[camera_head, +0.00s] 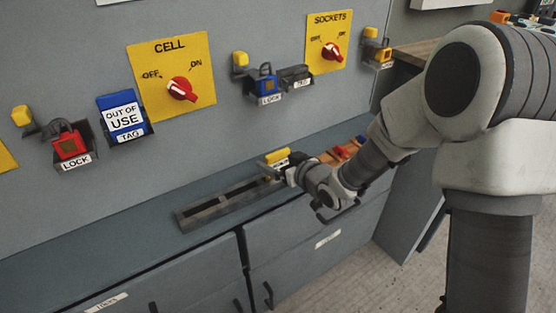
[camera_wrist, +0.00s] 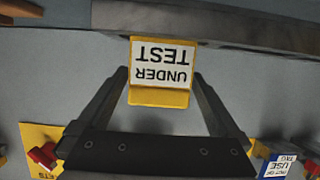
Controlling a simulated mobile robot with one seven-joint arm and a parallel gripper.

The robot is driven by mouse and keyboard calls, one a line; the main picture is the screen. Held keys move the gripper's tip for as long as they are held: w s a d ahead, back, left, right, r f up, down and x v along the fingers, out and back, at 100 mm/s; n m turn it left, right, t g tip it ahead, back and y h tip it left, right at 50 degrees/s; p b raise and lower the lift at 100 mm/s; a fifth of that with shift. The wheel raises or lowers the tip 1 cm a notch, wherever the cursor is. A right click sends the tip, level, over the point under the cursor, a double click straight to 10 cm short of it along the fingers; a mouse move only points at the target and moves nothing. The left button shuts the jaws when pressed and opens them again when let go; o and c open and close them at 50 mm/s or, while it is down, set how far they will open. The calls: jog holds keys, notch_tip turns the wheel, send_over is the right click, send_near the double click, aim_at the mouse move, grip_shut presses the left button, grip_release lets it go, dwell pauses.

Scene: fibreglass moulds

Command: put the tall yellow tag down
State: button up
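The tall yellow tag (camera_wrist: 160,97) has a white face reading UNDER TEST, upside down in the wrist view. It stands upright at the long grey slotted rail (camera_wrist: 245,35); whether its foot is in the slot is hidden. In the head view the tag (camera_head: 277,156) is at the right end of the rail (camera_head: 222,204) on the bench. My gripper (camera_wrist: 161,72) is open, with one finger on each side of the tag's width. Narrow gaps seem to show beside the tag. In the head view my gripper (camera_head: 278,173) is partly hidden by the wrist.
The wall holds a red lock (camera_head: 69,144), a blue OUT OF USE tag (camera_head: 122,116), a CELL switch panel (camera_head: 150,62), a blue lock (camera_head: 264,85) and a SOCKETS panel (camera_head: 318,42). Small coloured items (camera_head: 340,152) lie right of the tag. The bench left of the rail is clear.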

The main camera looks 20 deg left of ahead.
jog(key=shift+r+p, duration=0.3)
jog(key=p+v, duration=0.3)
jog(key=v, duration=0.9)
jog(key=s+d+r+m+h, duration=0.1)
jog(key=d+r+m+h, duration=0.3)
jog(key=d, duration=0.5)
jog(key=s+d+r+m+h, duration=0.1)
jog(key=d+r+m+h, duration=0.1)
jog(key=d+r+h, duration=0.6)
jog(key=s+d+m+g, duration=0.1)
jog(key=s+d+m, duration=0.1)
jog(key=s, duration=0.6)
jog(key=s+d+r+m+g+y, duration=0.1)
jog(key=s+d, duration=0.3)
jog(key=s, duration=0.5)
jog(key=shift+s+m+g, duration=0.25)
jog(key=shift+m+g, duration=0.25)
jog(key=shift+g, duration=0.3)
jog(key=shift+r, duration=0.1)
